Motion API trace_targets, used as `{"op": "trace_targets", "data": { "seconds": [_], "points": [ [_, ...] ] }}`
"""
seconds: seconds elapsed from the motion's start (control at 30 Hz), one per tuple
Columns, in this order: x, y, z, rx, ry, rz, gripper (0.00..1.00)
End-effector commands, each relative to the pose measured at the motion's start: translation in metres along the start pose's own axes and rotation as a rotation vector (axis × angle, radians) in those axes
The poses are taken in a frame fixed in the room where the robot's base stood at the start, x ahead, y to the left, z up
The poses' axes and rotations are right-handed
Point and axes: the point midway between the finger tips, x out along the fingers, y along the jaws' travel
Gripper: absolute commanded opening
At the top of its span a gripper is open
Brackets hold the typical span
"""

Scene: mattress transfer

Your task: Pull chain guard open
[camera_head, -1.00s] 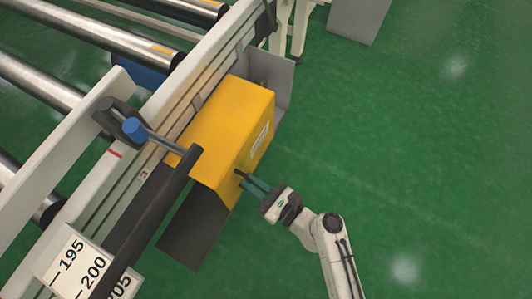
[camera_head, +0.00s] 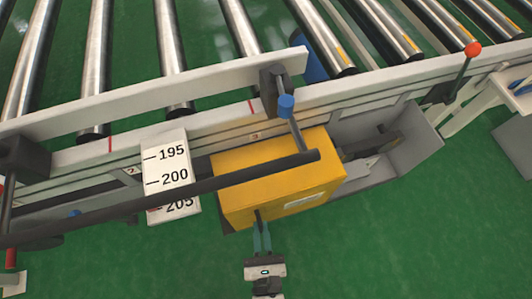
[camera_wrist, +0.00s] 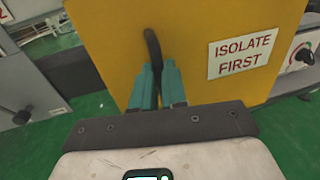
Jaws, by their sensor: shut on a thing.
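The yellow chain guard (camera_head: 265,186) sits against the side of the conveyor frame in the head view. To its right, a grey housing (camera_head: 410,158) is uncovered, with dark parts inside. My gripper (camera_head: 261,232) is at the guard's front face, shut on its black handle. In the wrist view, the teal fingers of my gripper (camera_wrist: 158,84) are on either side of the curved black handle (camera_wrist: 153,48). The guard's yellow face (camera_wrist: 195,25) fills the middle there, with an "ISOLATE FIRST" label (camera_wrist: 241,54).
A dark bar (camera_head: 200,190) with a blue-knobbed lever (camera_head: 286,106) crosses over the guard. A scale plate (camera_head: 166,165) stands to the left. Steel rollers (camera_head: 173,50) lie behind. A red-knobbed lever (camera_head: 472,48) is at the upper right. Green floor (camera_head: 380,250) in front is clear.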

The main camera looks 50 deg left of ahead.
Motion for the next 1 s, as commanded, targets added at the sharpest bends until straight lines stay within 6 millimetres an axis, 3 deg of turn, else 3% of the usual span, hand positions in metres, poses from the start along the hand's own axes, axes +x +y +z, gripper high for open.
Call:
{"op": "trace_targets", "data": {
  "seconds": [0.17,0.2,0.43,0.77,1.0],
  "points": [
    [0.0,0.0,0.0,0.0,0.001,0.0,0.0],
    [0.0,0.0,-0.001,0.0,0.001,0.0,0.16],
    [0.0,0.0,0.0,0.0,0.001,0.0,0.38],
    [-0.006,0.0,0.0,0.001,0.001,-0.001,0.38],
    [-0.045,0.0,-0.001,0.003,0.003,-0.003,0.38]
  ]
}}
